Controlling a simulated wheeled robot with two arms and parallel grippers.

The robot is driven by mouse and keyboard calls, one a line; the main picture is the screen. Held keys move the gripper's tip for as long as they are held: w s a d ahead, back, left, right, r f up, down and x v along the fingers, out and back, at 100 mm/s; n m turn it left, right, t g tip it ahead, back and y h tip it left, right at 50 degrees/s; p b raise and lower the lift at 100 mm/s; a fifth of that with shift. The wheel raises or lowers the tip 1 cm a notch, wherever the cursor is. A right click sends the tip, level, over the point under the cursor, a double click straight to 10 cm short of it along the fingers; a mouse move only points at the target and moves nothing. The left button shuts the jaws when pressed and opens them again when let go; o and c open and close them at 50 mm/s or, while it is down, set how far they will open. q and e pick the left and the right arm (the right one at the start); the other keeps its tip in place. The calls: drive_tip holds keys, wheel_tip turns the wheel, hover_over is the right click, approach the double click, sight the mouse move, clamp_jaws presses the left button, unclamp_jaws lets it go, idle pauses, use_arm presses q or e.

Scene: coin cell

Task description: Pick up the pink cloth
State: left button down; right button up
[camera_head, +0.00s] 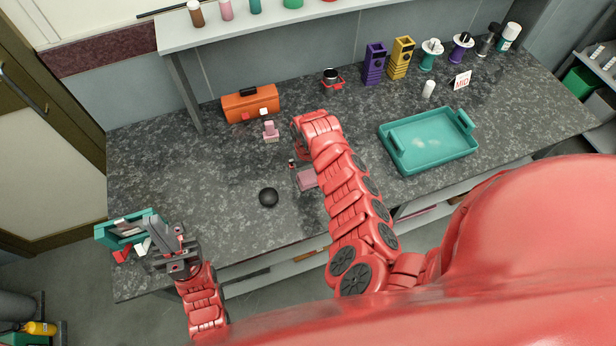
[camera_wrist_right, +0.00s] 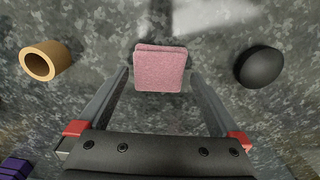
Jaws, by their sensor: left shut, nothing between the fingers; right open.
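The pink cloth (camera_head: 307,179) lies on the dark speckled counter, partly hidden by my right arm in the head view. In the right wrist view the cloth (camera_wrist_right: 160,68) is a folded square, lying between and just ahead of the fingertips. My right gripper (camera_wrist_right: 158,84) is open, with one finger on each side of the cloth's near edge; I see no contact. In the head view my right gripper (camera_head: 297,168) is mostly hidden by its arm. My left gripper (camera_head: 168,245) is shut and empty at the counter's left end.
A black dome (camera_wrist_right: 259,67) lies right of the cloth and a tan ring (camera_wrist_right: 45,61) left of it in the wrist view. A teal tray (camera_head: 432,145), orange box (camera_head: 250,104) and pink bottle (camera_head: 270,131) stand farther back. A teal holder (camera_head: 128,230) is beside my left gripper.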

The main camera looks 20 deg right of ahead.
drive_tip(key=shift+f, duration=0.65)
drive_tip(key=c, duration=1.2)
drive_tip(key=shift+c, duration=0.2)
drive_tip(key=shift+r, duration=0.2)
drive_tip(key=shift+r, duration=0.55)
drive_tip(key=shift+s+r+b, duration=0.2)
drive_tip(key=shift+r+b, duration=0.5)
drive_tip(key=shift+r, duration=0.35)
drive_tip(key=s+a, duration=0.1)
drive_tip(key=s, duration=0.4)
drive_tip(key=s+a+r+b, duration=0.1)
drive_tip(key=s+a, duration=0.1)
drive_tip(key=s, duration=0.3)
drive_tip(key=s+a, duration=0.1)
drive_tip(key=s, duration=0.4)
drive_tip(key=shift+a+r, duration=0.2)
